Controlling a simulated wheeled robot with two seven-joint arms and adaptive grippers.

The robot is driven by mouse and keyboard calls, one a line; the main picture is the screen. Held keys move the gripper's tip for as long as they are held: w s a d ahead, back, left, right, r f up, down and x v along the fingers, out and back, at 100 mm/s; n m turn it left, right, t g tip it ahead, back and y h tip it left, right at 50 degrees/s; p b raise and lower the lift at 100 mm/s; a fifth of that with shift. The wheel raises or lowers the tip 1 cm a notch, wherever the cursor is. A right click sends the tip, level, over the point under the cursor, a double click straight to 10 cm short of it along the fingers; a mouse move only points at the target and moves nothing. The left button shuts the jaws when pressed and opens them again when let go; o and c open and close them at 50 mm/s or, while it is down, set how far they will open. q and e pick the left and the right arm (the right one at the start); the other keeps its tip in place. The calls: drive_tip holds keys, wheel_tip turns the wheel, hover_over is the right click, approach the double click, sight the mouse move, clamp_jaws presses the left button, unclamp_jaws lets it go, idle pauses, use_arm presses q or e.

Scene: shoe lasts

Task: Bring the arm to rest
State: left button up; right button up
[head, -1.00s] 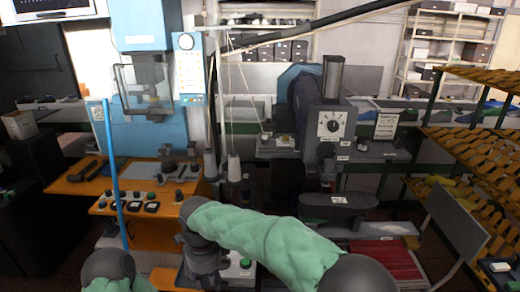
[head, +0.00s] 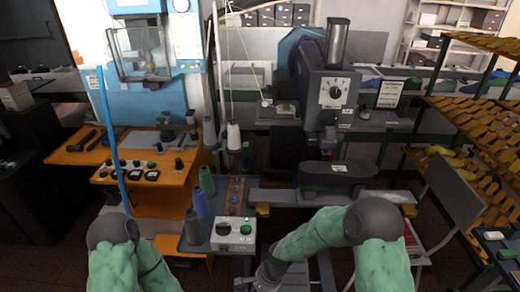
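My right arm (head: 310,240), in a green sleeve, comes in at the lower right of the head view and reaches left and down to the bottom edge. Its grey wrist end (head: 268,276) is at the bottom centre, in front of the control box. The fingers are cut off or too small to make out, and I see nothing held. My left arm (head: 118,262) hangs at the lower left, and its gripper is out of view.
A white control box (head: 233,235) with buttons and several thread cones (head: 201,201) stand close ahead. A blue pole (head: 112,140) rises near my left arm. A dark grey machine (head: 330,95) stands ahead. A chair (head: 450,195) and shelves of shoe lasts (head: 480,120) are at the right.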

drive_tip(key=s+d+f+n, duration=0.3)
drive_tip(key=s+d+f, duration=0.2)
drive_tip(key=s, duration=0.2)
drive_tip(key=s+d+f+n+t, duration=0.1)
drive_tip(key=s+d+f+n, duration=0.2)
drive_tip(key=s, duration=0.4)
drive_tip(key=shift+d+f+y, duration=0.4)
drive_tip(key=shift+d+f, duration=0.5)
drive_tip(key=shift+d, duration=0.25)
